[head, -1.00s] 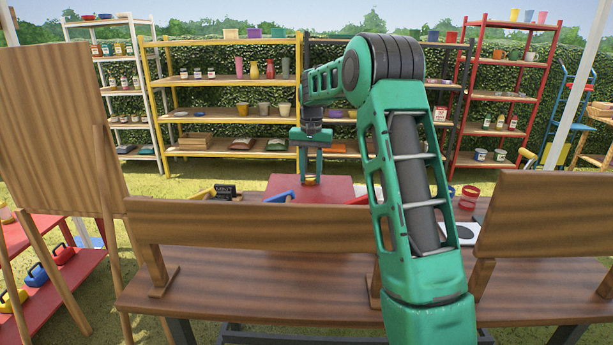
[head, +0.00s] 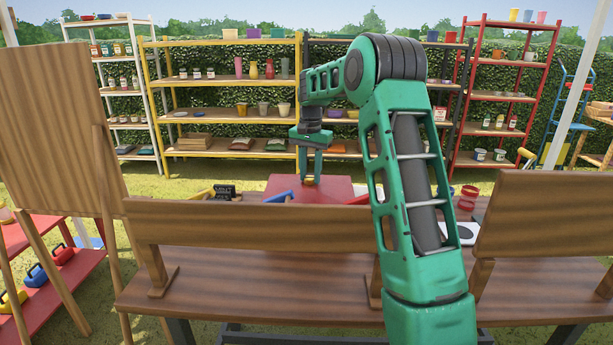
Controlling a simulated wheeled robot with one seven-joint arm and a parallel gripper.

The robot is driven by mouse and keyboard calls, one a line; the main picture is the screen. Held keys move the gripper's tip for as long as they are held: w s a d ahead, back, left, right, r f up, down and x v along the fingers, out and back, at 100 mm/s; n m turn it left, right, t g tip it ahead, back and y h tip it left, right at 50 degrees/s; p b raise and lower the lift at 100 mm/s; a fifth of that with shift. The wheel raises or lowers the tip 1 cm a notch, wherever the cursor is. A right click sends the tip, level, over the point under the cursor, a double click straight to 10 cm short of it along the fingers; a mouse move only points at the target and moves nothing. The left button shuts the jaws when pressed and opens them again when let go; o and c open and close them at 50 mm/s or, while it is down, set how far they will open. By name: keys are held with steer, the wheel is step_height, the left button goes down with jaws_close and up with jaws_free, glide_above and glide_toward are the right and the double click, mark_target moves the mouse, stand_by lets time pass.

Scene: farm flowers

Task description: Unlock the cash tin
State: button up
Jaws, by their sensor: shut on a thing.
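A flat-topped red box, which looks like the cash tin (head: 340,188), stands on the table behind the wooden board. Its lower front is hidden by the board. My gripper (head: 310,178) points down over the red top. It is shut on a small brass-yellow thing (head: 309,182), probably the key, at the top of the tin. The thing is too small to make out, and I cannot tell how far it sits in a lock. The gripper's fingers are seen nearly edge-on.
Wooden boards stand along the table, in the front (head: 240,232) and at right (head: 530,225). Blue-handled (head: 279,197) and yellow-handled (head: 202,194) things lie left of the tin. Red round items (head: 468,196) and a white pad with a dark disc (head: 463,233) are at right.

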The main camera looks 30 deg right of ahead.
mark_target(308, 177)
steer(key=o, duration=1.1)
steer(key=shift+w+a+r, duration=0.1)
steer(key=shift+w+a, duration=0.15)
steer(key=shift+a, duration=0.2)
steer(key=shift+s+d, duration=0.1)
steer(key=shift+d, duration=0.1)
step_height(308, 177, up, 11)
steer(key=shift+f, duration=0.15)
